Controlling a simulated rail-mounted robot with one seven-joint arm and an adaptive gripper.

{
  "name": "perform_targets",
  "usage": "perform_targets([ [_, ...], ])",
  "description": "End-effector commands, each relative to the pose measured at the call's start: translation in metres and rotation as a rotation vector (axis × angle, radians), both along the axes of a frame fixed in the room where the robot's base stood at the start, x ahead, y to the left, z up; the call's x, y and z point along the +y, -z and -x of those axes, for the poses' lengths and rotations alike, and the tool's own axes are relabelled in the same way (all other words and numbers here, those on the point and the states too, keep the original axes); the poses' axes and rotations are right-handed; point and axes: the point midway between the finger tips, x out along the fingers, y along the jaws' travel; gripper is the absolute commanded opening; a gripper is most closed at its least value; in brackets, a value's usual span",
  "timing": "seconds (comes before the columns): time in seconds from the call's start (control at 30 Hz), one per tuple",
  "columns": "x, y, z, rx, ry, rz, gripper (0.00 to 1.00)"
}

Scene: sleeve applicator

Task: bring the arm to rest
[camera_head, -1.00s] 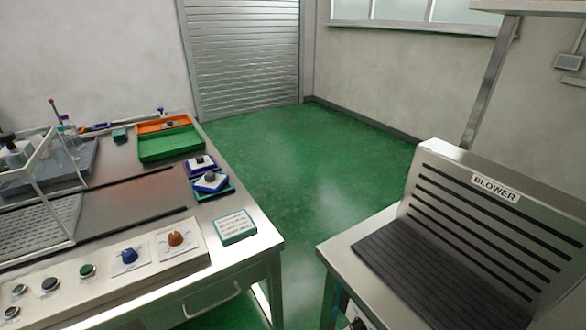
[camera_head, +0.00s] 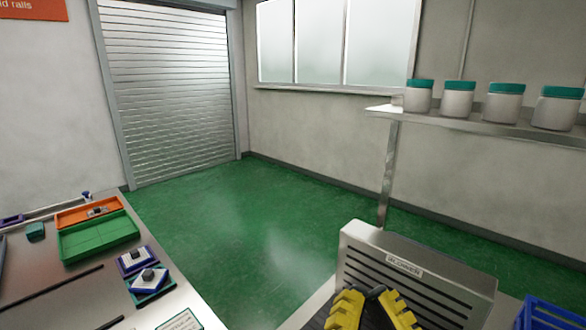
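My gripper (camera_head: 374,306) shows at the bottom of the head view, to the right of the middle. Its two yellow ribbed fingers stand apart with a gap between them, and I see nothing held there. It is in front of the metal blower unit (camera_head: 455,272) and covers part of its dark slatted surface. The lower part of my gripper and the arm are cut off by the frame's bottom edge.
A steel bench (camera_head: 200,296) at left holds a green tray (camera_head: 98,238), an orange tray (camera_head: 75,217) and small blue and white blocks (camera_head: 137,260). A shelf (camera_head: 480,127) carries several teal-lidded jars at right. A blue crate (camera_head: 553,313) is at lower right. Green floor (camera_head: 240,220) lies open between.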

Motion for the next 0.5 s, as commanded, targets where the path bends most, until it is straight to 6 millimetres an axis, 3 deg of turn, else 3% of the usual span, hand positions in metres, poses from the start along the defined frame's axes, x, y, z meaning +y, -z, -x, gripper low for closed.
perform_targets([
  [0.03,-0.009,0.019,-0.001,0.088,0.085,0.089,0.0],
  [0.07,-0.008,0.025,-0.005,0.121,0.108,0.149,0.0],
  [0.1,-0.008,-0.008,-0.004,0.107,0.1,0.135,0.0],
  [0.27,-0.007,-0.061,-0.005,0.106,0.094,0.128,0.0],
  [0.5,-0.007,-0.161,-0.005,0.106,0.091,0.124,0.0],
])
